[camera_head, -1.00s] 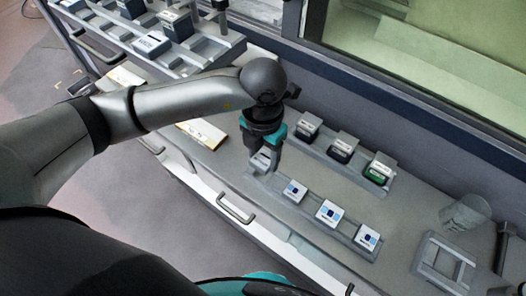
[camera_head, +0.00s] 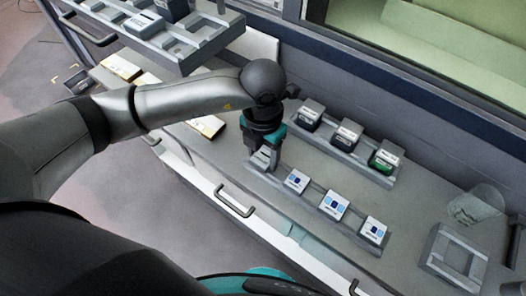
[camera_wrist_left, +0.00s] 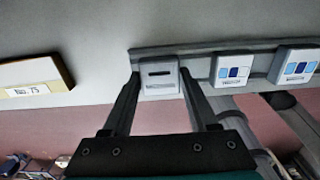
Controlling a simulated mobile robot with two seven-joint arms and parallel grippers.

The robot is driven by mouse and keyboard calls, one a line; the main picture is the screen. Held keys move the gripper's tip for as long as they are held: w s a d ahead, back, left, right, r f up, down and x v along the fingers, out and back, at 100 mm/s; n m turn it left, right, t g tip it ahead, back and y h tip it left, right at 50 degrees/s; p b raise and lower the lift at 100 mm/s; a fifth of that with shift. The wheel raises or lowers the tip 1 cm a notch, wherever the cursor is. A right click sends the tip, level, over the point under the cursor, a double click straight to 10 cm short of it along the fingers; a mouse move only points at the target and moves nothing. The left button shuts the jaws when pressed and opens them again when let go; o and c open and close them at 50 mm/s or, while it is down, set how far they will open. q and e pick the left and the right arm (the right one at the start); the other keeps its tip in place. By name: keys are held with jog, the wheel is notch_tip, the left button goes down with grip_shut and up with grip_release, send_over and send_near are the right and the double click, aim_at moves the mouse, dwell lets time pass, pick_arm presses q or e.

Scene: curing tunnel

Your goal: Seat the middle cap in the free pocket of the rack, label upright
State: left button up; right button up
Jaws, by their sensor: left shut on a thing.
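My left gripper (camera_head: 262,162) is shut on a pale grey cap (camera_wrist_left: 158,77) with a dark bar label and a small text line beneath. It is at the left end of the front rack (camera_wrist_left: 205,47), in line with the caps there. In the wrist view its label faces the same way up as the two neighbouring labels. I cannot tell whether the cap is fully down in the pocket. Three white caps with blue squares (camera_head: 297,181), (camera_head: 333,204), (camera_head: 373,230) sit along this rack. My right gripper is not in view.
A back rack (camera_head: 328,148) holds two dark caps (camera_head: 347,135) and a green one (camera_head: 384,161). A clear cup (camera_head: 478,205) and a grey frame (camera_head: 455,255) stand at the right. A raised tray (camera_head: 190,50) is at upper left. Labelled packs (camera_head: 207,126) lie below it.

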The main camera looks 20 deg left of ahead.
aim_at(263, 158)
pick_arm(q)
jog(key=shift+f, duration=0.25)
jog(key=o, duration=1.5)
notch_tip(263, 158, up, 15)
jog(key=shift+r+p, duration=0.15)
jog(key=shift+p, duration=0.15)
